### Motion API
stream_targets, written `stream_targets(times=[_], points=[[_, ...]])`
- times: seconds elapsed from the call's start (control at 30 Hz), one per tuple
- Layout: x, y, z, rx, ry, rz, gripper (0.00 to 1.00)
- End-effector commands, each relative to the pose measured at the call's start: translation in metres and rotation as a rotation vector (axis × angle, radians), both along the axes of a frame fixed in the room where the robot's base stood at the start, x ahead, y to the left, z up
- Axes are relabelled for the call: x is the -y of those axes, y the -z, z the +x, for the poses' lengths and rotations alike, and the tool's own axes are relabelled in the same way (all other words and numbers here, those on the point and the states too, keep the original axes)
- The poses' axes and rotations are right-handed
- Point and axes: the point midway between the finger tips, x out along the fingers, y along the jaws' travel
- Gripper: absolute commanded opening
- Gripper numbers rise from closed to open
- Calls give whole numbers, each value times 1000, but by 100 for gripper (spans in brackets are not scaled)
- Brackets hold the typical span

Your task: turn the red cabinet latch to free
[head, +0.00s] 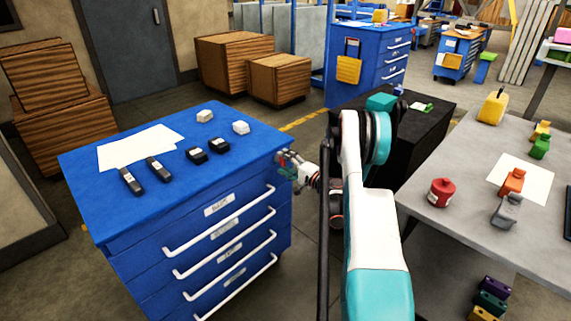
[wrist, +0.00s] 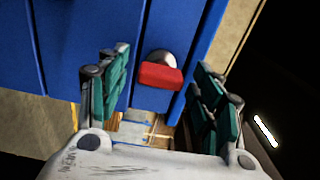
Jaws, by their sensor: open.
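The red cabinet latch (wrist: 161,76) shows in the wrist view as a short red bar, lying crosswise, below a round grey mount (wrist: 161,57) on a blue panel. My gripper (wrist: 160,83) is open, with one teal-padded finger on each side of the latch and a visible gap to both. I see no contact. In the head view my gripper (head: 291,166) is at the right side of the blue drawer cabinet (head: 130,258), near its upper corner. I cannot clearly make out the latch there.
Papers (head: 125,150) and several small black and white items lie on the cabinet top. A grey table (head: 450,218) with a red canister (head: 442,192) stands to the right. A black cabinet (head: 425,135) is behind my arm. Floor shows between the blue cabinet and the table.

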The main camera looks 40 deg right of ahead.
Motion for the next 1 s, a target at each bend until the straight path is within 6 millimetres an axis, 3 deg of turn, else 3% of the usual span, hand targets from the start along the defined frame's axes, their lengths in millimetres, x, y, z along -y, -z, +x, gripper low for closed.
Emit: stream_targets(times=[0.17,0.6,0.8,1.0], points=[[3,0,-18,0,4,0,60],[9,0,-100,-1,1,0,60],[10,0,-116,-2,-3,0,60],[10,0,-118,-2,-3,0,60]])
